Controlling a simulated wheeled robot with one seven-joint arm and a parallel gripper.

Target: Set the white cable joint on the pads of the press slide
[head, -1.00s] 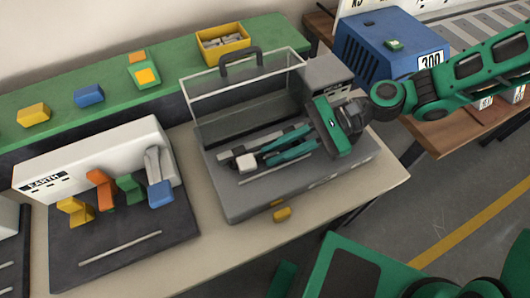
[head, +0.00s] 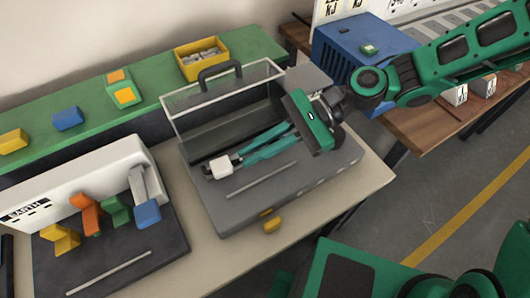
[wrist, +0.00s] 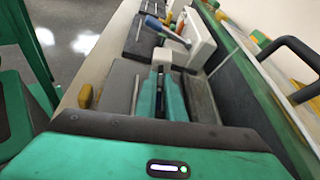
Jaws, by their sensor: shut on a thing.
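The white cable joint (head: 220,166) is a small white block at the tips of my gripper (head: 236,160), which is shut on it. It also shows in the wrist view (wrist: 162,57), beyond the two long teal fingers (wrist: 161,88). The joint is over the left part of the grey press (head: 250,220), in front of its clear cover (head: 222,100). The slide pads cannot be made out clearly; the joint and fingers cover part of that area. I cannot tell whether the joint touches the press.
A black handle (head: 220,72) tops the clear cover, close behind my fingers. A yellow knob (head: 272,226) sits at the press front. Left is a white earth unit (head: 75,185) with coloured levers. Behind is a green shelf (head: 150,85) with a yellow bin (head: 202,58).

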